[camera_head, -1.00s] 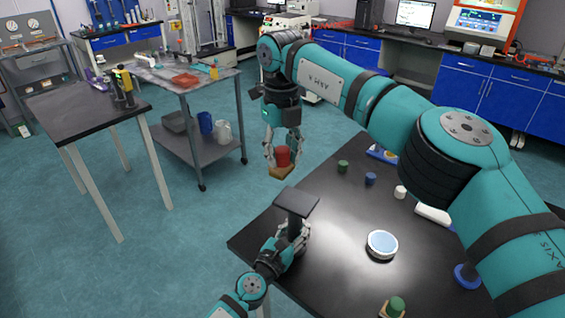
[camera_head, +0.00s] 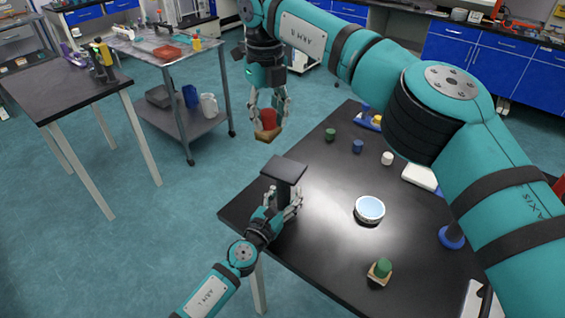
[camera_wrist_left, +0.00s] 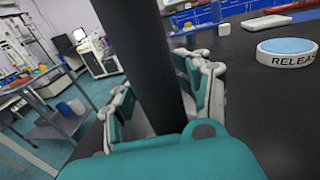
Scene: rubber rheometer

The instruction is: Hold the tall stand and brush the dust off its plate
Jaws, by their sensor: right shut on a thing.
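The tall stand has a dark, flat, square plate (camera_head: 284,169) on top of a dark post (camera_head: 283,190). It stands upright at the table's near-left corner. My left gripper (camera_head: 286,205) is at the post below the plate, with fingers on both sides. In the left wrist view the post (camera_wrist_left: 146,60) runs between the fingers, which look spread rather than clamped. My right gripper (camera_head: 268,108) points down, shut on a brush with a red handle (camera_head: 268,118) and tan lower block. The brush hangs in the air above and beyond the plate, apart from it. I cannot make out dust.
The black table (camera_head: 320,255) holds a round blue-topped dish (camera_head: 370,209), which the left wrist view also shows (camera_wrist_left: 287,48). A green-knobbed block (camera_head: 381,270) sits nearer. Small green (camera_head: 330,134), blue (camera_head: 357,146) and white (camera_head: 387,158) pieces stand farther back.

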